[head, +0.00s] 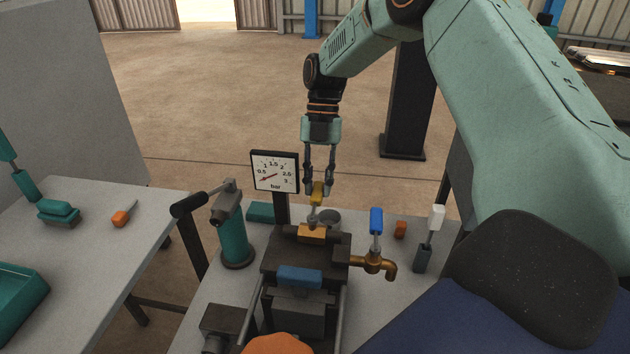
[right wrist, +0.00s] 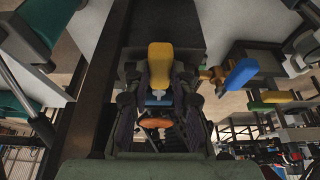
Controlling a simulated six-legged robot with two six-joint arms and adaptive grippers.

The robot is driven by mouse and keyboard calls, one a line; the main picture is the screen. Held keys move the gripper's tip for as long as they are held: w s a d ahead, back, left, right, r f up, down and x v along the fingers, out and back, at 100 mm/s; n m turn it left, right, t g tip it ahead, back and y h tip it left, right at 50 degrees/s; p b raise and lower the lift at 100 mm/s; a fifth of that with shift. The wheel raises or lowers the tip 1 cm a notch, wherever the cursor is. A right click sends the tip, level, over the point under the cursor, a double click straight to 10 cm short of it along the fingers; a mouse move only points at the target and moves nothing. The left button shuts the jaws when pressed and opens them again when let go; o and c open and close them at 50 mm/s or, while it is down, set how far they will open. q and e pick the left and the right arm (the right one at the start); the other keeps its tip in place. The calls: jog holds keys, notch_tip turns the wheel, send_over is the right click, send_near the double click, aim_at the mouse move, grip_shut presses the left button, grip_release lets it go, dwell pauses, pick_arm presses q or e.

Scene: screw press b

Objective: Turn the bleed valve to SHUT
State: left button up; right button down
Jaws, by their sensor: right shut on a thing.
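A yellow valve handle (head: 317,190) stands upright on a small metal stem above a brass block (head: 312,233) on top of the dark press (head: 304,262). My right gripper (head: 319,181) comes down from above and is shut on the yellow handle. In the right wrist view, the yellow handle (right wrist: 160,65) sits between the two fingers (right wrist: 160,95). A second valve, a brass tap (head: 374,263) with an upright blue handle (head: 376,221), is on the press's right side. No OPEN or SHUT marking is legible. My left gripper is not in view.
A pressure gauge (head: 274,172) stands behind the press, its needle at the low end. A teal hand pump (head: 233,236) with a black-gripped lever is on the left. An orange block (head: 400,229) and a white-topped tool (head: 436,218) are on the right. A side table (head: 90,240) is farther left.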

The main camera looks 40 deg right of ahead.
dwell(0.4)
jog(key=c, duration=1.1)
grip_release()
jog(key=shift+w+d+f, duration=0.1)
jog(key=shift+w, duration=0.05)
jog(key=shift+c, duration=0.2)
jog(key=shift+r, duration=0.2)
jog(key=v, duration=1.1)
jog(key=shift+r, duration=0.35)
jog(key=shift+w, duration=0.1)
